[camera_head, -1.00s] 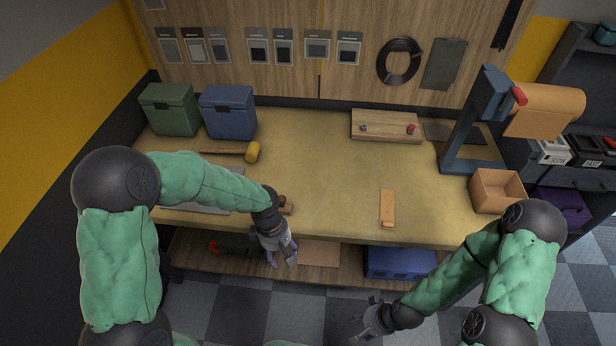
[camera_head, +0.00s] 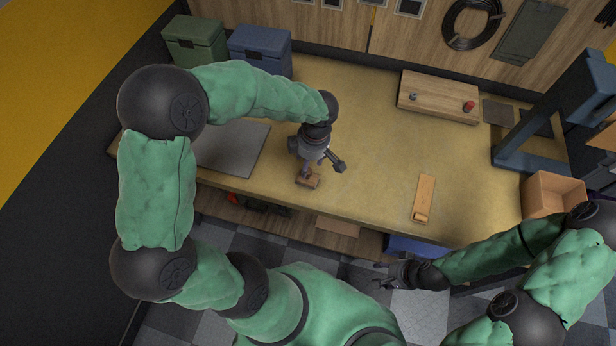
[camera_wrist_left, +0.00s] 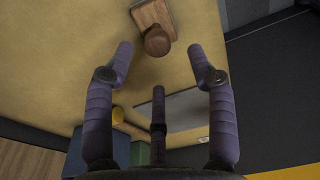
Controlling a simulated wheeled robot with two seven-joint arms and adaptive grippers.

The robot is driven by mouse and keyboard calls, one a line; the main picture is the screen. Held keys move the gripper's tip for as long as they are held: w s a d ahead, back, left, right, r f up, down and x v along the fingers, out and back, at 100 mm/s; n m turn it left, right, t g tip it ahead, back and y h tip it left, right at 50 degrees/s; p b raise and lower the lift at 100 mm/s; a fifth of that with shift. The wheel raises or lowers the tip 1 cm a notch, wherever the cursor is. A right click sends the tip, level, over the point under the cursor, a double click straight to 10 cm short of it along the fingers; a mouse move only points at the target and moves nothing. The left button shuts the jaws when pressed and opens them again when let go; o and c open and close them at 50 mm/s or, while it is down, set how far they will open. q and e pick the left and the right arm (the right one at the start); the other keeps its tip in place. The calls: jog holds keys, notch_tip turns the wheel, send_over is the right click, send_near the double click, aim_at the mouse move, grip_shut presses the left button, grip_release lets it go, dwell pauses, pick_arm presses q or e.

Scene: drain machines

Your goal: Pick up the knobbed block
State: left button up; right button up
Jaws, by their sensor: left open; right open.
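The knobbed block (camera_head: 309,181) is a small wooden block near the table's front edge. In the left wrist view its wooden base (camera_wrist_left: 148,13) and round brown knob (camera_wrist_left: 157,41) show at the top, just beyond the fingertips. My left gripper (camera_head: 322,170) is open above the block and partly covers it in the head view. In the left wrist view the open fingers of my left gripper (camera_wrist_left: 160,62) have nothing between them; whether any touches the block cannot be told. My right gripper (camera_head: 382,275) is open and empty, in front of the table.
A grey plate (camera_head: 232,147) lies left of the block. A long wooden piece (camera_head: 424,196) lies to the right, with clear tabletop between. A wooden board with knobs (camera_head: 437,98), a blue box (camera_head: 262,50) and a green box (camera_head: 194,42) stand behind.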

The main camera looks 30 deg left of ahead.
aim_at(311, 181)
pick_arm(q)
jog(key=shift+a+f+b, duration=0.1)
jog(key=shift+f+b, duration=0.75)
jog(key=shift+f, duration=1.85)
grip_shut()
